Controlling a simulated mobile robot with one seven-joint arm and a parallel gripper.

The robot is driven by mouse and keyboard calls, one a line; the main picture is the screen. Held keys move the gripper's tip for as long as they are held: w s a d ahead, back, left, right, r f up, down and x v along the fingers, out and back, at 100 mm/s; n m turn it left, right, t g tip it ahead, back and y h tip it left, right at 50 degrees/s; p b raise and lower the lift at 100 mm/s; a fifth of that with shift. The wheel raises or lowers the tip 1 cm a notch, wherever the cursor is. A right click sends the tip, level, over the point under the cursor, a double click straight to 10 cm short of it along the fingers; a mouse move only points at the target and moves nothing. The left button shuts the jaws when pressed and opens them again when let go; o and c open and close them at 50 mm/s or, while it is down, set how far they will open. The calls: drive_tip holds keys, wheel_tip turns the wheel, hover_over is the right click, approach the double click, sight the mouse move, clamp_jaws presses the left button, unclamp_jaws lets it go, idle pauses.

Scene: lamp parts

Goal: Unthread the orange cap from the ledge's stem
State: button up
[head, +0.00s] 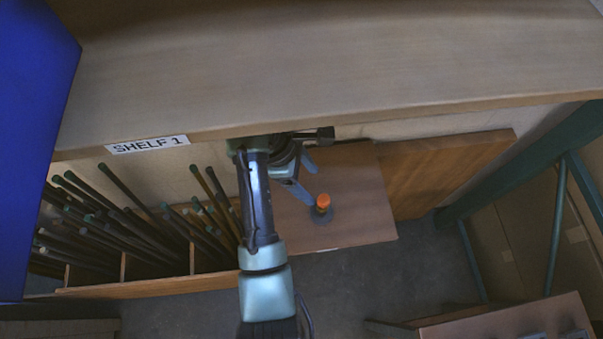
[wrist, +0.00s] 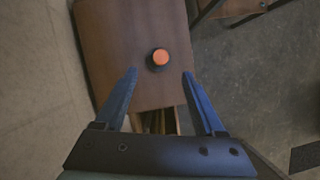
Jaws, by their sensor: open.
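The orange cap (head: 323,201) sits upright on a dark round base on the brown wooden ledge (head: 360,221). In the wrist view the orange cap (wrist: 161,57) shows from above, beyond and between the fingertips. The stem is hidden beneath the cap. My gripper (head: 306,177) is above and to the left of the cap in the head view. In the wrist view my gripper (wrist: 161,72) has its two blue fingers spread wide, with nothing between them. The cap is apart from both fingers.
A shelf (head: 330,60) labelled SHELF 1 overhangs the ledge at the back. Several dark rods (head: 110,222) stand in a divided wooden bin at left. A green metal frame (head: 520,165) stands at right.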

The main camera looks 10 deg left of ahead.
sight(324, 199)
drive_tip(key=b+x, duration=0.1)
drive_tip(key=x, duration=0.1)
drive_tip(key=b+x, duration=0.2)
drive_tip(key=x, duration=0.1)
drive_tip(key=shift+s+f, duration=0.2)
drive_tip(key=shift+s, duration=0.05)
drive_tip(key=shift+p+x, duration=0.3)
drive_tip(key=shift+x, duration=1.05)
drive_tip(key=shift+w, duration=0.2)
clamp_jaws()
drive_tip(key=c, duration=0.8)
unclamp_jaws()
clamp_jaws()
drive_tip(key=shift+d+r+n+p, duration=0.15)
drive_tip(key=shift+n+p, duration=0.15)
drive_tip(key=shift+p, duration=0.2)
drive_tip(key=shift+s+n+t+p, duration=0.1)
drive_tip(key=shift+n+t+p, duration=0.5)
drive_tip(key=shift+n+p, duration=0.75)
